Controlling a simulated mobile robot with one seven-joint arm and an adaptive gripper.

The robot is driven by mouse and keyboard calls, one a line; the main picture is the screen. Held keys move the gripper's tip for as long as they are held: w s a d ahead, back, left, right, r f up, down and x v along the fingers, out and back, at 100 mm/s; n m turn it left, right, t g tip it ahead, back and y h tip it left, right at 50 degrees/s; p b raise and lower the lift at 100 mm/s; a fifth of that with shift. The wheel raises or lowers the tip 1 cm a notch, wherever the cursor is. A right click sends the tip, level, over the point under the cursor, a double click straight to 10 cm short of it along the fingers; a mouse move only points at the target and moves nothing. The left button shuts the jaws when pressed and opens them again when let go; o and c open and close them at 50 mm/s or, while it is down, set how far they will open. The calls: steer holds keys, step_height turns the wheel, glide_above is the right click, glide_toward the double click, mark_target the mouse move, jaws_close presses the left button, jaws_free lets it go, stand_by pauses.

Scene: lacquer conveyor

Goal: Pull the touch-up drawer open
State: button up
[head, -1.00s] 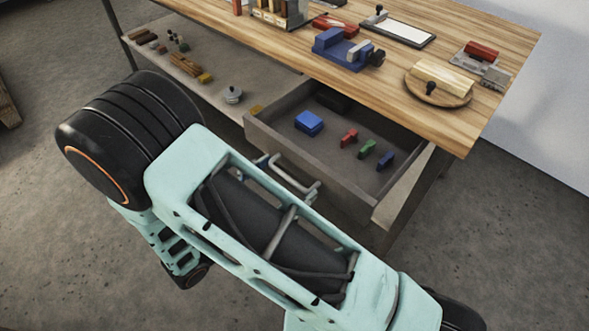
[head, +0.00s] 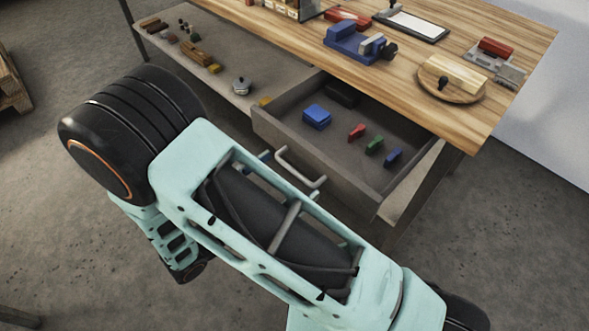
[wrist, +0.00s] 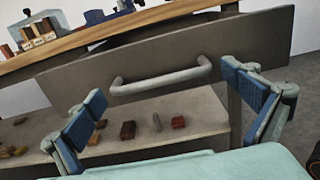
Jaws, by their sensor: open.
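The touch-up drawer (head: 322,172) stands pulled out from under the workbench in the head view. Its grey front panel (wrist: 225,55) fills the upper middle of the wrist view. The pale bar handle (wrist: 160,79) on that panel lies between and beyond my fingertips; it also shows in the head view (head: 300,168). My gripper (wrist: 178,103) is open, with blue-padded fingers spread wide to either side of the handle and nothing between them. In the head view my arm hides most of the gripper.
Inside the drawer are a blue block (head: 317,116) and several small coloured pieces. The wooden benchtop (head: 480,45) above carries a blue vise (head: 352,43) and a round board (head: 452,92). A lower shelf (head: 222,82) holds small items. The floor in front is clear.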

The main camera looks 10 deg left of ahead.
steer(key=v, duration=1)
steer(key=shift+s+a, duration=0.2)
steer(key=shift+s, duration=0.05)
